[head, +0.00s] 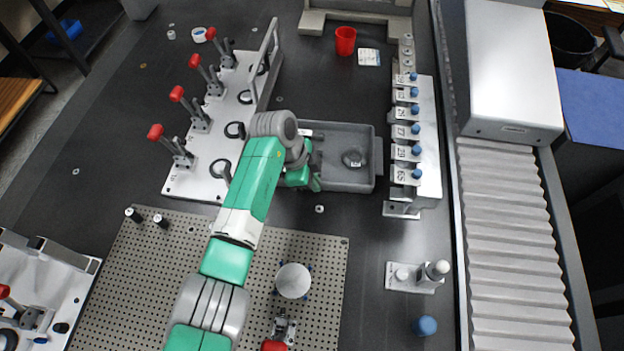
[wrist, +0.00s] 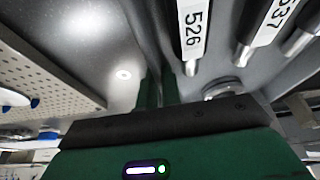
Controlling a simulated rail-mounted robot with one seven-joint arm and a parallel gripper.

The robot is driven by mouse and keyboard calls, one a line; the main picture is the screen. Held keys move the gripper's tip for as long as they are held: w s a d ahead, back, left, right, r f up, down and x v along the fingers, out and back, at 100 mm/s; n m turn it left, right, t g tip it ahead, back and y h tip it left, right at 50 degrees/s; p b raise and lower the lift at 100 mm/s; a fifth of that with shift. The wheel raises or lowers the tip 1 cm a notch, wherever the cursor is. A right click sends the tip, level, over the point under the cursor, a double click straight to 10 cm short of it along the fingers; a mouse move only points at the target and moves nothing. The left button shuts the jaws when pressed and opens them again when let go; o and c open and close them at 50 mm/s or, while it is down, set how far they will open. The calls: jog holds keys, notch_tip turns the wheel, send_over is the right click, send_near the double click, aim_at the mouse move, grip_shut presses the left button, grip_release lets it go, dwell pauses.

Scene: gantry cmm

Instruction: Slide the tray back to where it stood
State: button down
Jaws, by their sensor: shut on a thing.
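The tray (head: 346,133) is a shallow grey rectangular box on the dark table, right of the middle in the head view. A small round metal part (head: 353,158) lies inside it, toward its right side. My gripper (head: 314,183) is at the tray's left end, low and near its front left corner. It is shut on the tray; my arm and wrist hide the exact grip. In the wrist view the green fingers (wrist: 158,88) show only partly above the gripper's dark body, and the held edge is not clear.
A metal rail block (head: 428,140) with labelled, blue-tipped pins stands just right of the tray. A white fixture plate (head: 205,150) with red-handled clamps is on the left. A perforated plate (head: 135,270) lies in front.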

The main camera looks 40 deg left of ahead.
jog(key=c, duration=1.5)
grip_release()
jog(key=shift+r, duration=0.1)
jog(key=p+v, duration=0.3)
jog(key=v, duration=0.4)
jog(key=shift+a+r, duration=0.15)
jog(key=shift+r, duration=0.15)
